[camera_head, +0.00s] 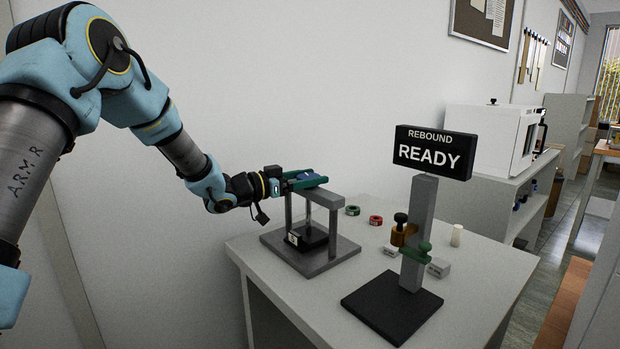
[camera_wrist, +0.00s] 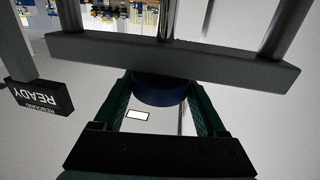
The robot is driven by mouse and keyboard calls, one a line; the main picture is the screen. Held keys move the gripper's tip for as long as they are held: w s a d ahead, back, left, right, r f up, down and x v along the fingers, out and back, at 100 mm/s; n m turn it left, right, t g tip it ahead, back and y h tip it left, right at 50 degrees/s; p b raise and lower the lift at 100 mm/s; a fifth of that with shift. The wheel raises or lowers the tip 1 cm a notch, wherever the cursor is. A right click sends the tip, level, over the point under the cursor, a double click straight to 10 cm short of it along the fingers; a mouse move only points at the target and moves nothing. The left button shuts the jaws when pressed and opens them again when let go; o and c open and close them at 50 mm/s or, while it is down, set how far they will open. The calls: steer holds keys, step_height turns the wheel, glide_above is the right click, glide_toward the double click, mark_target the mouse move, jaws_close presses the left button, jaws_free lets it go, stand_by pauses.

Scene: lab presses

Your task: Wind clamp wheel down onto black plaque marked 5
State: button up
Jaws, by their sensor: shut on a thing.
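The clamp press is a grey frame with two posts, a crossbar (camera_head: 322,197) and a flat base plate (camera_head: 338,250) on the table's left part. The blue clamp wheel (camera_head: 309,181) is above the crossbar and partly hidden by my fingers. My gripper (camera_head: 306,178) is shut on the wheel, with its green fingers at the wheel's sides. In the wrist view the wheel (camera_wrist: 160,91) sits between the fingertips, beside the crossbar (camera_wrist: 170,62). A black plaque (camera_head: 314,237) with a white label lies between the posts; the label's mark is too small to read. The gap above the plaque cannot be judged.
A rebound tester (camera_head: 419,230) with a "REBOUND READY" sign (camera_head: 434,152) stands to the right on a black base. Green (camera_head: 352,210) and red (camera_head: 376,220) rings, a brown piece (camera_head: 398,236) and a white cylinder (camera_head: 457,235) are nearby. The wall is close behind.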

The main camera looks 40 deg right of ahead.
steer(key=m+g+y+p, duration=0.1)
steer(key=g, duration=0.1)
steer(key=shift+r+m+g, duration=0.15)
steer(key=shift+m+g, duration=0.25)
steer(key=shift+m+g+y+p, duration=0.5)
steer(key=shift+m+g+y, duration=0.5)
steer(key=shift+m+g, duration=0.65)
steer(key=shift+s+n+g, duration=0.1)
steer(key=shift+n+g, duration=0.15)
steer(key=o, duration=1.3)
steer(key=shift+b+v, duration=1.65)
steer(key=shift+v, duration=3.8)
